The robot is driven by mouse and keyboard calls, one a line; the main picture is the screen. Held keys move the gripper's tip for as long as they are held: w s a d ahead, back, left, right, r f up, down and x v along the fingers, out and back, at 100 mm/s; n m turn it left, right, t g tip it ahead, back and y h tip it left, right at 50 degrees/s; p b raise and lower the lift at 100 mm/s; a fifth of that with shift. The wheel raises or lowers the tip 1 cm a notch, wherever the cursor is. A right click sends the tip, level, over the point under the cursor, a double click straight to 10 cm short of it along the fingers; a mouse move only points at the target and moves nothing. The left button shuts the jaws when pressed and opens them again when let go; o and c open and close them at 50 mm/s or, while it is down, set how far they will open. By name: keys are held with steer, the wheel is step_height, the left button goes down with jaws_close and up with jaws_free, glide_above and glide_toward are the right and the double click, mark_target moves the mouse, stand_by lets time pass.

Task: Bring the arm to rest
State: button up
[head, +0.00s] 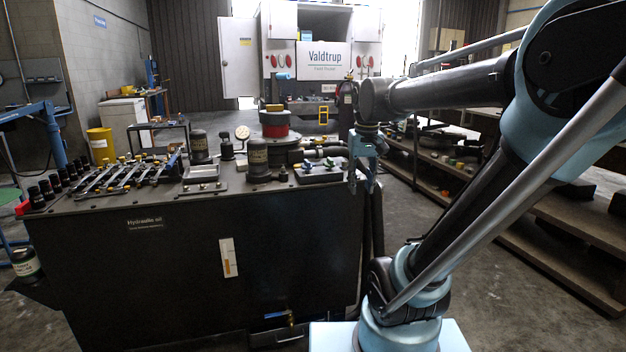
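My arm reaches in from the right side of the head view, bent at a high elbow, with its forearm stretching left.
Low wooden shelves (560,245) stand at right.

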steer(key=s+d+f, duration=0.2)
steer(key=s+f, duration=0.4)
steer(key=f, duration=0.2)
steer(key=s+d+f+m, duration=0.1)
steer(key=s+d+f, duration=0.2)
steer(key=s+f, duration=0.4)
steer(key=shift+f+t, duration=0.4)
steer(key=shift+f, duration=0.4)
steer(key=shift+d, duration=0.1)
steer(key=shift+w+f, duration=0.2)
steer(key=shift+w, duration=0.2)
